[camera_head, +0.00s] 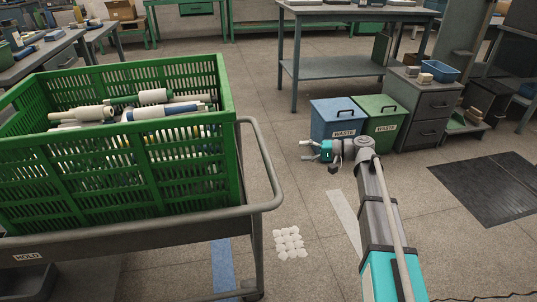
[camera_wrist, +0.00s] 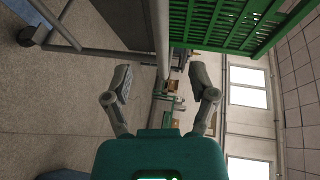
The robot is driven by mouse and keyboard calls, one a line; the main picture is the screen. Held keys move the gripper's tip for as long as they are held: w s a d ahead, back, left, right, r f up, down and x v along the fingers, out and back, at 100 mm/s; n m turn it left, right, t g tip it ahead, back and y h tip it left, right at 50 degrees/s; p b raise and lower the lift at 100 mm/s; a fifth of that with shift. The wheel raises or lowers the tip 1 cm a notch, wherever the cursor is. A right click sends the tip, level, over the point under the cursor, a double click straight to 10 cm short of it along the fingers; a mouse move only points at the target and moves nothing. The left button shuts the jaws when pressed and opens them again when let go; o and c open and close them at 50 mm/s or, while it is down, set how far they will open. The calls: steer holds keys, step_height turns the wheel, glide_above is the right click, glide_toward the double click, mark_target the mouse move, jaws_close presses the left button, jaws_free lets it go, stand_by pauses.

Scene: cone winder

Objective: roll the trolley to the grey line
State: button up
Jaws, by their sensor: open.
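The trolley (camera_head: 150,231) stands at the left in the head view, a dark grey frame with a green slatted crate (camera_head: 110,165) of yarn cones on it. Its grey tube handle (camera_head: 266,165) curves up at its right end. My gripper (camera_head: 305,150) is open and empty, right of the handle and apart from it, pointing left. In the wrist view the handle tube (camera_wrist: 160,35) runs down between the two spread fingers, ahead of them. A pale grey line (camera_head: 343,217) lies on the floor right of the trolley, partly beside my arm.
A blue line (camera_head: 222,265) runs on the floor by the trolley's right end. White spots (camera_head: 290,242) mark the floor between the lines. A blue waste bin (camera_head: 336,117) and green waste bin (camera_head: 381,118) stand behind my gripper. A black mat (camera_head: 485,190) lies at right.

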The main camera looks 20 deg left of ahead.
mark_target(264, 153)
steer(key=b+x, duration=0.2)
steer(key=x, duration=1.1)
steer(key=shift+a+f, duration=0.15)
steer(key=shift+a, duration=0.25)
